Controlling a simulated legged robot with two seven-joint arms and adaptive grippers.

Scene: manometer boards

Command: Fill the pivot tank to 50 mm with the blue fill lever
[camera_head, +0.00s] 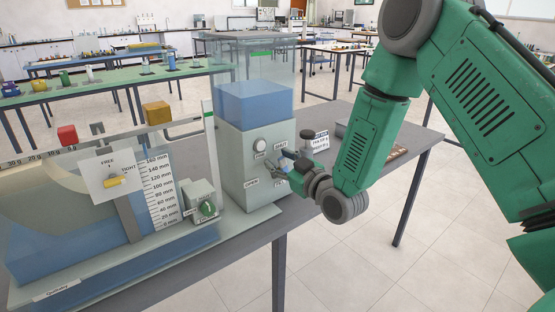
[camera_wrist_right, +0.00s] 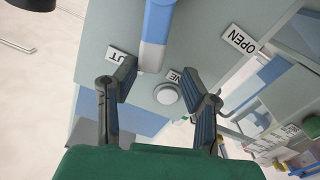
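The pivot tank (camera_head: 45,250) is at the left of the head view, with blue water low in it. Its white mm scale (camera_head: 160,190) stands at its right end; I cannot read the water level. The grey fill box (camera_head: 233,150) carries a blue reservoir (camera_head: 254,103). Its blue fill lever (camera_wrist_right: 158,22) reaches in from the top of the right wrist view, its end beside the SHUT label (camera_wrist_right: 118,55). My right gripper (camera_head: 288,168) is open at the box front. In the wrist view its fingers (camera_wrist_right: 158,82) stand apart on either side of the lever end. My left gripper is out of view.
A round knob (camera_wrist_right: 167,93) by the FINE label sits close to the lever. The OPEN label (camera_wrist_right: 238,38) is farther off. A small box with a green knob (camera_head: 207,208), a FREE/TIGHT panel (camera_head: 103,170), and red (camera_head: 67,135) and yellow weights (camera_head: 157,112) are at the left.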

